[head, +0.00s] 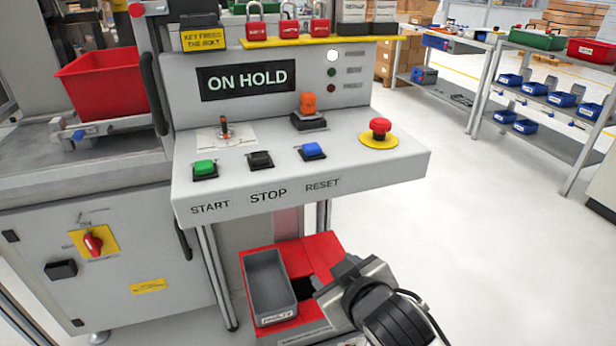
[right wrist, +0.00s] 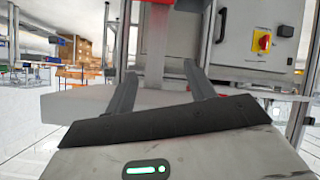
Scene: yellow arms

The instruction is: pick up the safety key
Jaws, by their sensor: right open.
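An orange block-shaped piece (head: 308,103) stands upright in a black base on top of the grey console (head: 400,160). I cannot tell for certain which of these is the safety key. My right gripper (head: 334,279) is low in front of the console, below its top and beside the grey bin. In the right wrist view its two dark fingers (right wrist: 161,80) are spread with nothing held between them. My left gripper is not in view.
The console carries green, black and blue buttons and a red emergency stop (head: 380,128). Red padlocks (head: 288,27) stand on the yellow shelf (head: 300,41) above. A grey bin (head: 270,285) sits on a red stand (head: 318,252) below. The floor to the right is clear.

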